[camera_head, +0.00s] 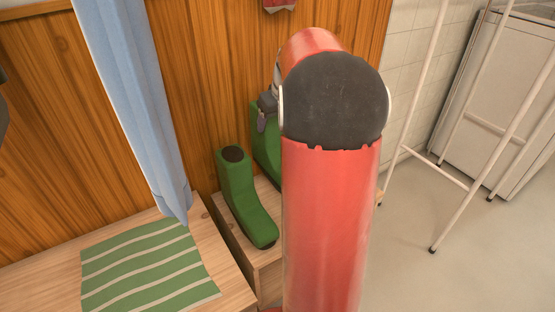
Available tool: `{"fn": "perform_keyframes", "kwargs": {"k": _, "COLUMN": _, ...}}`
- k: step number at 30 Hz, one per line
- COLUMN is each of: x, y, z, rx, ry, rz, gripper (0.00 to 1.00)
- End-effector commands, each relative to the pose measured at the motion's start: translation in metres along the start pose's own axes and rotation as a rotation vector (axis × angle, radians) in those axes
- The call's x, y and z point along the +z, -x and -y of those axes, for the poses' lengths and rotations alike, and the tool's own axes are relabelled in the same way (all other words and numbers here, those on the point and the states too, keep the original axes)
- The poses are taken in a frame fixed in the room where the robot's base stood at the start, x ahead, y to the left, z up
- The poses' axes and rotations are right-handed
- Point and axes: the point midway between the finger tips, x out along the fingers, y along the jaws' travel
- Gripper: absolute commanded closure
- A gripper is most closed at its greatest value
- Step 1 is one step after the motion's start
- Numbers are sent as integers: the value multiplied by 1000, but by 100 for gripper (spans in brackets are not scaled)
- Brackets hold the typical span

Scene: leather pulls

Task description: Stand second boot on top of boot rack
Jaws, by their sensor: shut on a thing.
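One green boot (240,196) stands upright on the wooden boot rack (262,257), its toe toward me. A second green boot (265,142) shows just behind and to the right of it, mostly hidden by my red arm. My gripper (265,112) is at the top of this second boot and shut on it; only a small grey part of the gripper shows. Whether the second boot's sole touches the rack is hidden behind my arm.
A wooden bench (40,265) with a green striped mat (150,268) is at the left. A blue cloth (135,100) hangs before the wood-panelled wall. A white metal frame (465,130) and a white appliance (505,95) stand at the right, with open floor (430,280) in front.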

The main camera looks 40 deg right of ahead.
Motion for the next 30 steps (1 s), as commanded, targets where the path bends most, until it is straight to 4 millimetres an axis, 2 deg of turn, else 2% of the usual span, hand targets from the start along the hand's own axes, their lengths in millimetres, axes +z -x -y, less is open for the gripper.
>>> {"fn": "perform_keyframes", "kwargs": {"k": 3, "x": 12, "y": -28, "z": 0, "rx": -1, "ry": -2, "rz": 1, "gripper": 97}}
{"fn": "perform_keyframes", "kwargs": {"k": 9, "x": 26, "y": -61, "z": 0, "rx": 0, "ry": -1, "rz": -1, "gripper": 97}}
{"fn": "perform_keyframes", "kwargs": {"k": 15, "x": 30, "y": -75, "z": 0, "rx": 0, "ry": -2, "rz": -2, "gripper": 97}}
{"fn": "perform_keyframes", "kwargs": {"k": 22, "x": 43, "y": -104, "z": 0, "rx": 0, "ry": -1, "rz": -1, "gripper": 97}}
{"fn": "perform_keyframes", "kwargs": {"k": 30, "x": 45, "y": -110, "z": 0, "rx": 2, "ry": 0, "rz": -4, "gripper": 97}}
